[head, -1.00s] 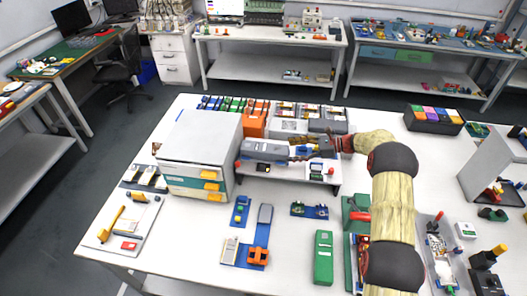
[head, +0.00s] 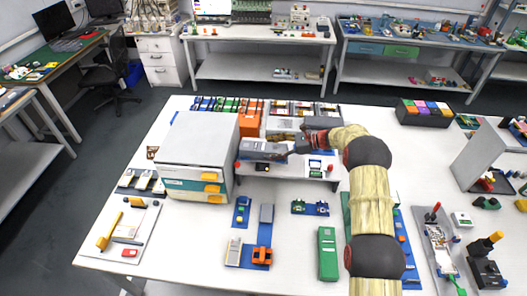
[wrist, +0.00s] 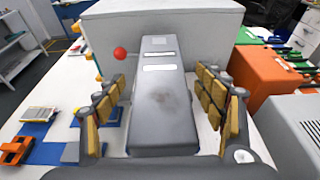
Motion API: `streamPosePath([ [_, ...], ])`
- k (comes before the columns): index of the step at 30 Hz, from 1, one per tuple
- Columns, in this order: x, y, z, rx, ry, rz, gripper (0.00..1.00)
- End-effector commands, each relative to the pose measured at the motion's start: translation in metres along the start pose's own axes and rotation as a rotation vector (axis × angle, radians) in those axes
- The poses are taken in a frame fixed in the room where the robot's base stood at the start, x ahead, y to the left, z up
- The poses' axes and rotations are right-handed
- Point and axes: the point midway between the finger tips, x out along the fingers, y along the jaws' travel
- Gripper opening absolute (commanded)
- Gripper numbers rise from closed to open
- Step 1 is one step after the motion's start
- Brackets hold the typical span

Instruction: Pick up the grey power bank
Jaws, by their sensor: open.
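The grey power bank (head: 258,147) lies on a small raised white stand (head: 330,178) in the head view. In the wrist view the grey power bank (wrist: 165,110) is a long dark-grey slab with pale labels, running away from me. My gripper (wrist: 160,82) is open, with one padded finger on each side of the power bank and gaps visible between fingers and sides. In the head view my gripper (head: 287,149) reaches in from the right at the power bank's right end, partly covering it.
A white drawer cabinet (head: 195,145) with yellow handles stands just left of the stand. An orange box (head: 249,126) and grey boxes stand behind the stand. A red ball (wrist: 120,53) shows left of the power bank. A green box (head: 327,255) lies in front.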

Motion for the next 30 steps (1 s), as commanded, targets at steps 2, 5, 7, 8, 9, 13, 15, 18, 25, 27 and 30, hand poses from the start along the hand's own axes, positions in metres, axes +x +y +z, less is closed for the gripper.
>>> streamPosePath([
  [2,0.015,-0.001,0.001,0.000,0.000,0.003,0.70],
  [5,0.027,0.000,0.001,0.001,0.001,0.003,0.70],
  [7,0.032,0.000,0.001,0.000,0.000,0.002,0.70],
  [8,0.032,-0.001,0.001,0.000,0.000,0.002,0.70],
  [9,0.032,-0.001,0.001,0.000,0.000,0.001,0.70],
  [13,0.032,-0.001,0.001,0.000,0.000,0.001,0.70],
  [15,0.032,-0.001,0.001,0.000,0.000,0.001,0.66],
  [18,0.032,-0.001,0.001,0.000,0.001,0.001,0.60],
  [25,0.032,-0.001,0.001,0.000,0.001,0.001,0.47],
  [27,0.032,-0.001,0.001,0.000,0.001,0.001,0.43],
  [30,0.032,-0.001,0.001,0.001,0.001,0.001,0.38],
])
